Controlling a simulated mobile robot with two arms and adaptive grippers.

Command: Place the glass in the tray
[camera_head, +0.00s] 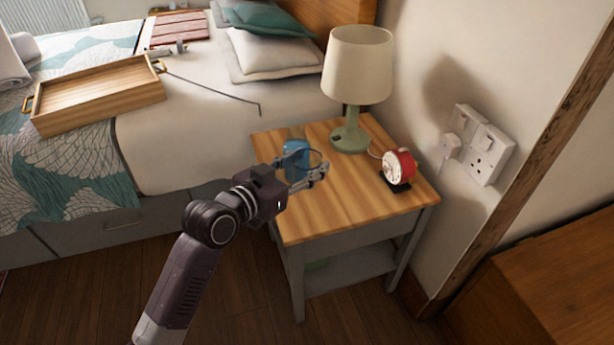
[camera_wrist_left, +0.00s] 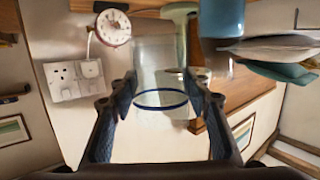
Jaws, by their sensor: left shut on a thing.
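My left gripper (camera_head: 306,175) reaches over the bedside table and is shut on a clear glass (camera_wrist_left: 160,62). In the left wrist view the glass, with a blue ring around it, stands out between the two fingers (camera_wrist_left: 160,100). In the head view the glass is faint and partly hidden by the fingers; I cannot tell whether it still touches the table top. The wooden tray (camera_head: 100,88) lies empty on the bed at the left, with a handle at each end. My right gripper is not in view.
A blue cup (camera_head: 296,148) stands close behind the gripper on the bedside table (camera_head: 330,215). A green-based lamp (camera_head: 358,70) and a red clock (camera_head: 398,166) are to the right. A thin dark rod (camera_head: 215,92) lies on the bed (camera_head: 180,145) beside the tray.

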